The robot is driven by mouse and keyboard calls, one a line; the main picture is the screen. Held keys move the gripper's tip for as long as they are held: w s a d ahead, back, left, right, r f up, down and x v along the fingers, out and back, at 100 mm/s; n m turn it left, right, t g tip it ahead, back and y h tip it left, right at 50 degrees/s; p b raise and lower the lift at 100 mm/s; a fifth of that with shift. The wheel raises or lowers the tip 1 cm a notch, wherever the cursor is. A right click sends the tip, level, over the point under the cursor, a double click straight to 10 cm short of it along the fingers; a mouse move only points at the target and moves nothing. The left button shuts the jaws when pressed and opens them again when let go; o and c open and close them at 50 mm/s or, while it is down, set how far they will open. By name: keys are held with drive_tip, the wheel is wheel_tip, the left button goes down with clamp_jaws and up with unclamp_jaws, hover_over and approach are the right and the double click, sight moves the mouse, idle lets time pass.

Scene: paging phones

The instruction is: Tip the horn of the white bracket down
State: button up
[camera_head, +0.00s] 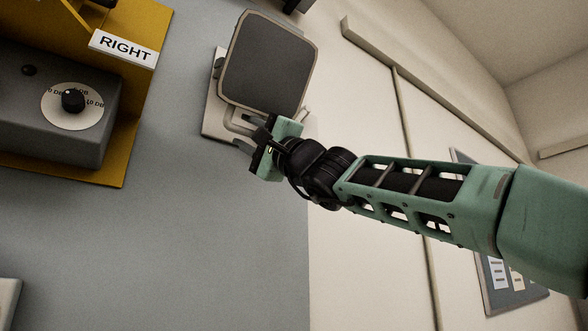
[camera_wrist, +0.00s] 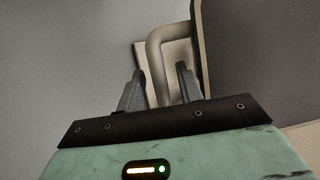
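The horn (camera_head: 268,62) is a dark square panel with a beige rim, mounted on the wall in the head view. The white bracket (camera_head: 214,121) is a pale plate with a bent tube handle below the horn. My gripper (camera_head: 258,146) is at the bottom of the bracket. In the wrist view, the tube (camera_wrist: 155,62) of the bracket runs down between the two fingers of my gripper (camera_wrist: 160,88). The fingers stand apart, with a gap showing beside the tube on the right. The horn's edge (camera_wrist: 200,45) is just right of the right finger. The tube's lower end is hidden.
A yellow panel (camera_head: 140,105) with a RIGHT label (camera_head: 123,48) and a grey knob box (camera_head: 45,125) is at the left. A ledge (camera_head: 365,45) and a board with papers (camera_head: 515,285) are on the right. The grey wall below the bracket is clear.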

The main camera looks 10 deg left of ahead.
drive_tip(key=b+v, duration=1.3)
drive_tip(key=v, duration=0.2)
drive_tip(key=shift+f, duration=0.2)
